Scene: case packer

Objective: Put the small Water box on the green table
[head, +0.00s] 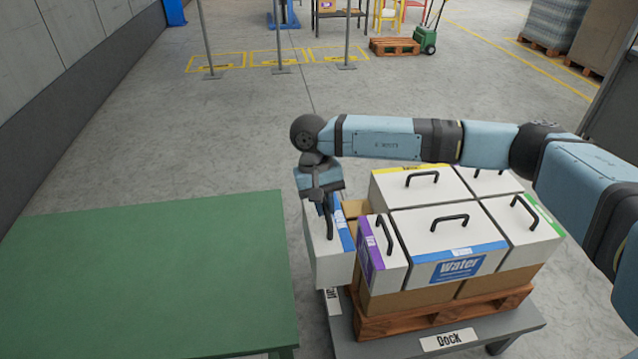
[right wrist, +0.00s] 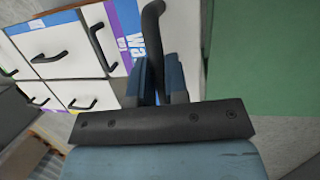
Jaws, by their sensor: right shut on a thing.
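The small Water box (head: 321,250) is white with a blue stripe and a black handle. My right gripper (head: 322,205) is shut on its handle in the head view. The box is at the left end of the packed pallet, beside the purple-striped box, and seems to hang over the dock's left edge. My left gripper is not in view.
Several white handled boxes sit on brown cartons on a wooden pallet (head: 445,312), on a grey dock stand (head: 515,320). A large Water box (head: 450,222) is at the front, a purple-striped box (head: 383,255) beside it. Thin metal posts (head: 279,40) stand farther back.

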